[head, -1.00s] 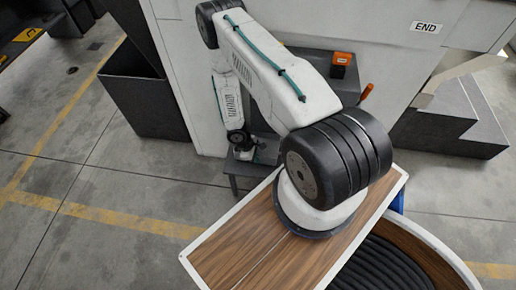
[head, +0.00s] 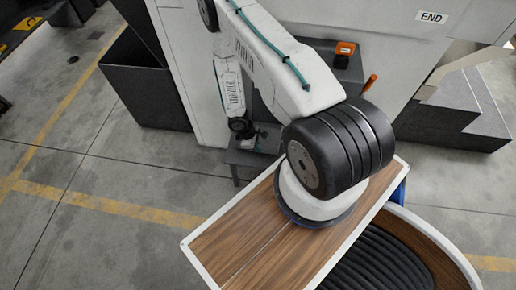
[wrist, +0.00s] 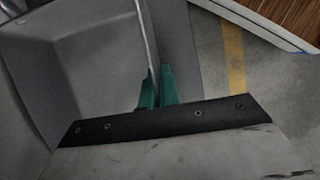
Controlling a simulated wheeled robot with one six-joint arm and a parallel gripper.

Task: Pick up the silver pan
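A grey, sloped-wall container, which I take for the silver pan (wrist: 90,60), fills the left of the wrist view. Its thin bright rim runs down between the two green fingertips of my gripper (wrist: 157,85). The fingertips are close together, one on each side of the rim, and look shut on it. In the head view, my gripper (head: 262,138) is low over a small dark grey table (head: 240,160). The pan cannot be made out there.
A wood-topped deck with a white edge (head: 205,245) lies in front. An orange item (head: 345,48) and an orange handle (head: 370,82) stand behind my arm. A dark bin (head: 140,95) is left of the white wall. Open floor with yellow stripes (head: 120,208) lies at the left.

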